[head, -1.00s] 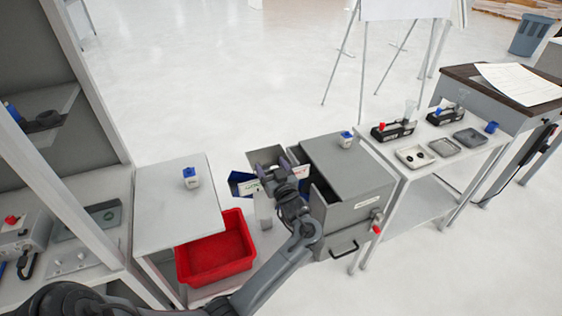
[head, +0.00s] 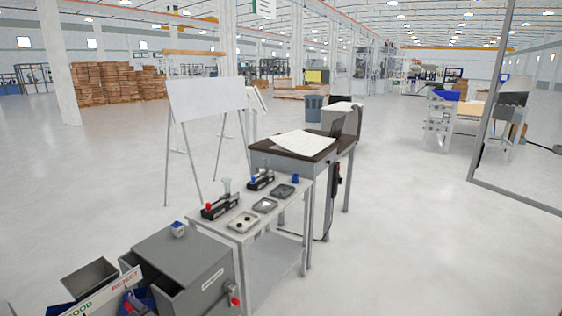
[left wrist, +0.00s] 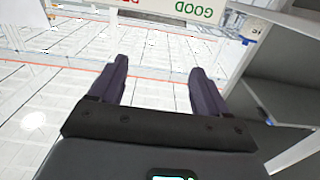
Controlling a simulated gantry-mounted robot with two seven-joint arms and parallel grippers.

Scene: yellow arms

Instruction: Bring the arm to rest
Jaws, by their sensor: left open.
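My left gripper (left wrist: 160,85) shows in the left wrist view with its two dark fingers spread apart and nothing between them. In the head view I cannot make out the left gripper, and the right gripper is not in view.
A grey cabinet (head: 190,250) with a small blue-topped container (head: 178,229) stands at lower left, beside the GOOD/REJECT sign (head: 105,293). A table with trays (head: 243,221) and a dark-topped desk (head: 265,150) stand beyond. A whiteboard (head: 205,98) is behind. Open floor lies right.

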